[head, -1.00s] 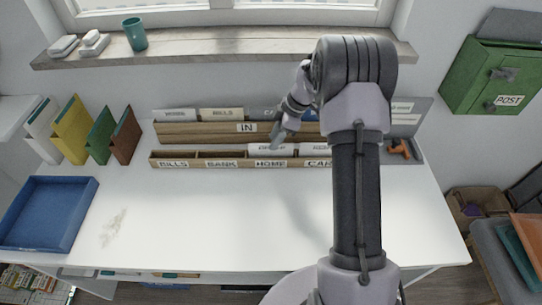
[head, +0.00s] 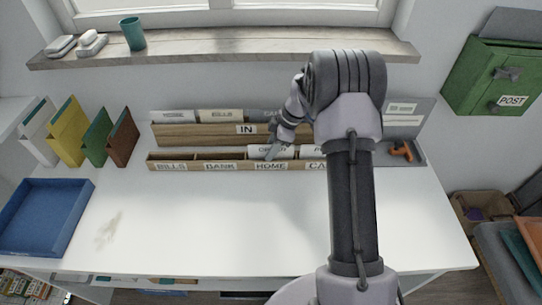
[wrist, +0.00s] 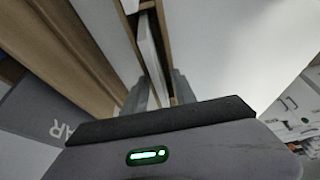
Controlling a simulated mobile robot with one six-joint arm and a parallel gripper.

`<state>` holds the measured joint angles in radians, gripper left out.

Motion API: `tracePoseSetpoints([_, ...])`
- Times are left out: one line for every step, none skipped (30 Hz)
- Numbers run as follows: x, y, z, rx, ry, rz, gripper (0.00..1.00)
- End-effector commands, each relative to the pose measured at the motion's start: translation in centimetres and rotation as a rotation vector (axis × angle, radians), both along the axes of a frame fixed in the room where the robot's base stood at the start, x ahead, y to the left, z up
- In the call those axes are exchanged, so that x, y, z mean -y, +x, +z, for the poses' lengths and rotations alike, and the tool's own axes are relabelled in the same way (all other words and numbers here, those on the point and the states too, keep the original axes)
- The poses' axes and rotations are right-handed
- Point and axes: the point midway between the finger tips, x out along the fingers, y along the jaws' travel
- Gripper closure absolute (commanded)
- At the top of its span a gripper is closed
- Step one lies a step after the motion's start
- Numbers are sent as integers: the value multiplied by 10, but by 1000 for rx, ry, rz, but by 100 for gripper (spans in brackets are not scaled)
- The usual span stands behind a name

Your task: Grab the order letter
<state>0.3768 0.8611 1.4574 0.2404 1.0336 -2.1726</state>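The order letter (head: 262,150) is a white card standing in the HOME compartment of the front wooden rack (head: 219,166); its small label is partly covered by my gripper. My gripper (head: 268,157) is at the card's front, above the HOME sign. In the wrist view, the two grey fingers (wrist: 162,92) stand apart, and a white card edge (wrist: 150,45) runs between the wooden rack walls toward the gap between them. The fingers look open; whether they touch the card cannot be told.
Another white card (head: 311,151) stands just right, above the CAR compartment. The taller IN rack (head: 190,134) with several cards is close behind. A blue tray (head: 47,215) lies at the left. The desk's front (head: 220,225) is clear. A green POST box (head: 490,75) hangs at right.

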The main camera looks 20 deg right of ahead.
Motion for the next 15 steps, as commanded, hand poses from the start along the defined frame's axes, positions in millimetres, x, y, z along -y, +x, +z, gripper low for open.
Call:
tracePoseSetpoints([0, 0, -1, 0, 0, 0, 67])
tracePoseSetpoints([0, 0, -1, 0, 0, 0, 67])
tracePoseSetpoints([0, 0, -1, 0, 0, 0, 67])
tracePoseSetpoints([0, 0, -1, 0, 0, 0, 67])
tracePoseSetpoints([0, 0, 0, 0, 0, 0, 67])
tracePoseSetpoints([0, 0, 0, 0, 0, 0, 67])
tracePoseSetpoints([0, 0, 0, 0, 0, 0, 67])
tracePoseSetpoints([0, 0, 0, 0, 0, 0, 67])
tracePoseSetpoints([0, 0, 0, 0, 0, 0, 73])
tracePoseSetpoints([0, 0, 0, 0, 0, 0, 79])
tracePoseSetpoints([0, 0, 0, 0, 0, 0, 85])
tracePoseSetpoints([0, 0, 0, 0, 0, 0, 93])
tracePoseSetpoints([0, 0, 0, 0, 0, 0, 99])
tracePoseSetpoints([0, 0, 0, 0, 0, 0, 100])
tracePoseSetpoints([0, 0, 0, 0, 0, 0, 100])
